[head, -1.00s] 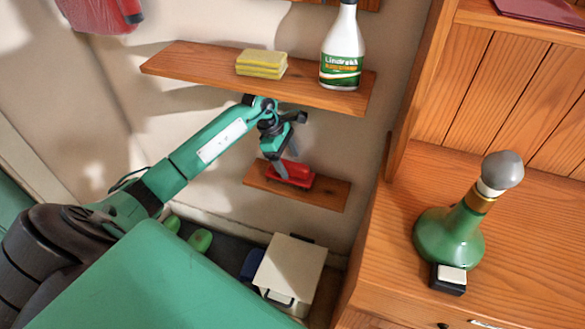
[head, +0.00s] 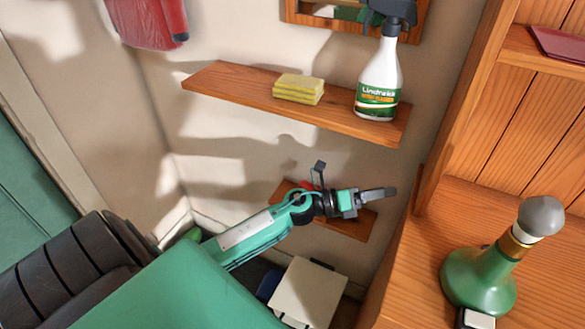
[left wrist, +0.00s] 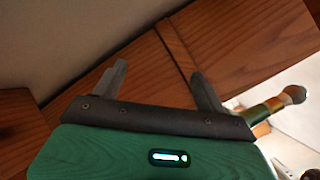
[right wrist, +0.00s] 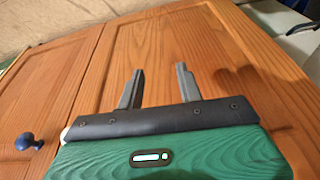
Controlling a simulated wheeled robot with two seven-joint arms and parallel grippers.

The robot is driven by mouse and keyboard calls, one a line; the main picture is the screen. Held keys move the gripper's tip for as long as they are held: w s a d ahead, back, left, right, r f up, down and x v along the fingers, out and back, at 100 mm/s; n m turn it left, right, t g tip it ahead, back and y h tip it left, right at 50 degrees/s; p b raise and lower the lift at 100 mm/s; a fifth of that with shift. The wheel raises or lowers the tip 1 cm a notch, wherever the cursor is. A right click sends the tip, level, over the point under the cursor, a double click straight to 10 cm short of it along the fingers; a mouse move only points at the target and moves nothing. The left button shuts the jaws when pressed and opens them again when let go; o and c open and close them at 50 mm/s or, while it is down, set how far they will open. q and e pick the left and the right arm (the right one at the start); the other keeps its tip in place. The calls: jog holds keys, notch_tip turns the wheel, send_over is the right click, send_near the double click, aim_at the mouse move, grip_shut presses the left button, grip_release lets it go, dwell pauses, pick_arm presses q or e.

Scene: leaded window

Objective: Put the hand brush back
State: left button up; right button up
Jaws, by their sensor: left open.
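A red object (head: 307,185), which looks like the hand brush, lies on the small lower wooden shelf (head: 350,228). My left arm hides most of it, so its shape cannot be made out now. My left gripper (head: 384,193) is in front of that shelf, past the red object to its right, pointing right. In the left wrist view the left gripper (left wrist: 155,72) is open with nothing between its fingers, facing wooden boards. My right gripper (right wrist: 159,70) shows only in the right wrist view, open and empty before a wooden cabinet door (right wrist: 225,60).
The upper shelf (head: 230,87) holds a yellow sponge stack (head: 298,88) and a spray bottle (head: 379,80). A wooden cabinet (head: 440,235) with a green bottle (head: 480,280) stands at right. A pale bin (head: 312,290) is below. A red item (head: 147,20) hangs at upper left.

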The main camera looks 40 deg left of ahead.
pick_arm(q)
jog(key=s+a+f+n+y, duration=0.45)
jog(key=f+n+y, duration=0.3)
jog(key=n, duration=0.55)
jog(key=s+a+f+n+y, duration=0.3)
jog(key=s+f+n+y, duration=0.35)
jog(key=n, duration=0.65)
jog(key=s+d+f+n+g, duration=0.2)
jog(key=s+f+g, duration=0.1)
jog(key=s, duration=0.3)
jog(key=s+d+f+n+g, duration=0.2)
jog(key=s+f+g, duration=0.2)
jog(key=s, duration=0.2)
jog(key=s+d+f+n+g+h, duration=0.1)
jog(key=s+f+n+g, duration=0.2)
jog(key=s, duration=0.3)
jog(key=shift+s+d+f+g, duration=0.3)
jog(key=shift+d+f+g, duration=0.1)
jog(key=shift+f, duration=0.15)
